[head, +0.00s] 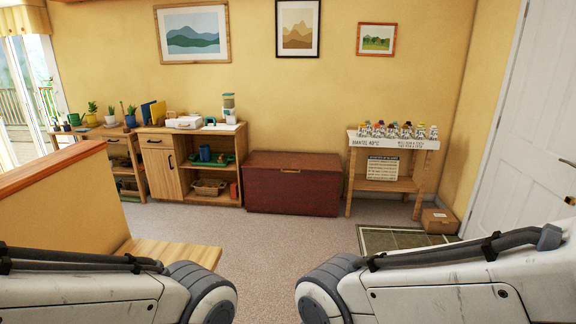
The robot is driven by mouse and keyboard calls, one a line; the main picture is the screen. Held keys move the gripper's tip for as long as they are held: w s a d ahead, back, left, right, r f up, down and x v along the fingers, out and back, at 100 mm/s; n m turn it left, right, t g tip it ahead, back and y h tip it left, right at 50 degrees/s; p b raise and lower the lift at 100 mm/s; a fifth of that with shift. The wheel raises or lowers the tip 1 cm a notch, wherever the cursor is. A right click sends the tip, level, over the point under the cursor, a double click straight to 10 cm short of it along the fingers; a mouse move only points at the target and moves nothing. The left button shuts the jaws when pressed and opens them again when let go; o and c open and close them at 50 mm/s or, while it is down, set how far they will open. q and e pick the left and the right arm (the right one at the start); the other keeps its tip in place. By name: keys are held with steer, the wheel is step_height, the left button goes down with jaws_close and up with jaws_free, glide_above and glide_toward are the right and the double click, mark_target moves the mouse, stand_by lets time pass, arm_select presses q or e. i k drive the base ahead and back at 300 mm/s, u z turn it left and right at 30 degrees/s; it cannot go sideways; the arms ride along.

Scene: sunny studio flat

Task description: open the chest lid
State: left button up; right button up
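The chest (291,193) is dark red-brown wood and stands against the far yellow wall in the middle of the head view. Its lid (291,161) looks closed, with a small light-coloured handle or latch at the front centre. The chest is well ahead of me across the carpet. My two white arms come in at the lower left and lower right, far short of the chest. Neither gripper shows in the view.
A wooden cabinet (160,171) with open shelves stands left of the chest. A wooden stand (405,184) holding small items is on the right, with a cardboard box (440,220) beside it. A half wall (55,165) and bench (170,252) are at left. Carpet (275,245) ahead is clear.

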mark_target(286, 163)
steer(key=z, duration=0.7)
steer(key=i, duration=3.9)
steer(key=u, duration=1.35)
steer(key=i, duration=1.2)
steer(key=u, duration=0.65)
